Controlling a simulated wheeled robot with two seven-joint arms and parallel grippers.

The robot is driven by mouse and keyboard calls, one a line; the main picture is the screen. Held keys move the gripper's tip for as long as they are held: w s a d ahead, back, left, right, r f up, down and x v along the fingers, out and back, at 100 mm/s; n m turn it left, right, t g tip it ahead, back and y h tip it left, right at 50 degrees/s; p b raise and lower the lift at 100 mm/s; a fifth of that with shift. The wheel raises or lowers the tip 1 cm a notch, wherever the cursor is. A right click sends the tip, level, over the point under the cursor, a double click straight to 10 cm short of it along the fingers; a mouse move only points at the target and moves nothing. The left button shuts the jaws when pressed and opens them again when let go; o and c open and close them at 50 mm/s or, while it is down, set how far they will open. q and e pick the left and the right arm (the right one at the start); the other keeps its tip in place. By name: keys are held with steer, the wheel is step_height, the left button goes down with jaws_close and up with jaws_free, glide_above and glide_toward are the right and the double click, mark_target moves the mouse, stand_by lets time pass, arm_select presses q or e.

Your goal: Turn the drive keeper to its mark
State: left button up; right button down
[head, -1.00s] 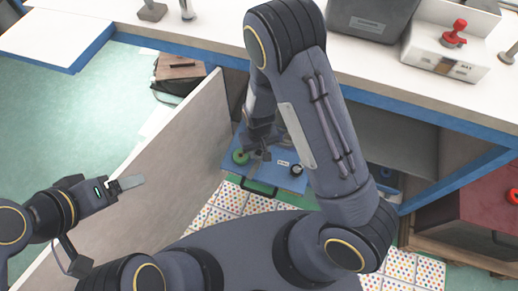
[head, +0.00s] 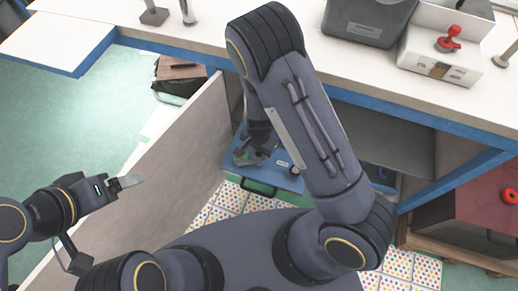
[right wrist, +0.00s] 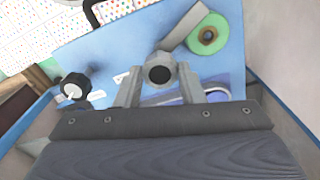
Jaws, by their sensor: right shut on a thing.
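A blue panel (head: 285,180) lies low under the bench, and it fills much of the right wrist view (right wrist: 110,55). My right gripper (right wrist: 160,84) points down at it. Its two grey fingers are shut on a grey piece with a dark round end (right wrist: 160,70), which appears to be the drive keeper. A green ring (right wrist: 207,36) with a grey bar is beside it, apart from the fingers. A mark for the keeper cannot be made out. In the head view, my right gripper (head: 252,154) is small and partly hidden. My left gripper (head: 131,180) is away at the left, seen side-on.
A black knob (right wrist: 75,87) stands on the panel, and a black handle (head: 258,189) is on its front edge. A tall grey board (head: 150,175) stands left of the panel. The white bench top (head: 300,65) is above, and a dark red box (head: 465,205) is at the right.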

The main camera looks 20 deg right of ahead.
steer(key=m+p, duration=0.2)
steer(key=m, duration=0.3)
steer(key=shift+m, duration=0.4)
stand_by(0.4)
steer(key=c, duration=0.9)
jaws_free()
steer(key=shift+c, duration=0.2)
steer(key=shift+r+p, duration=0.9)
steer(key=shift+r, duration=3)
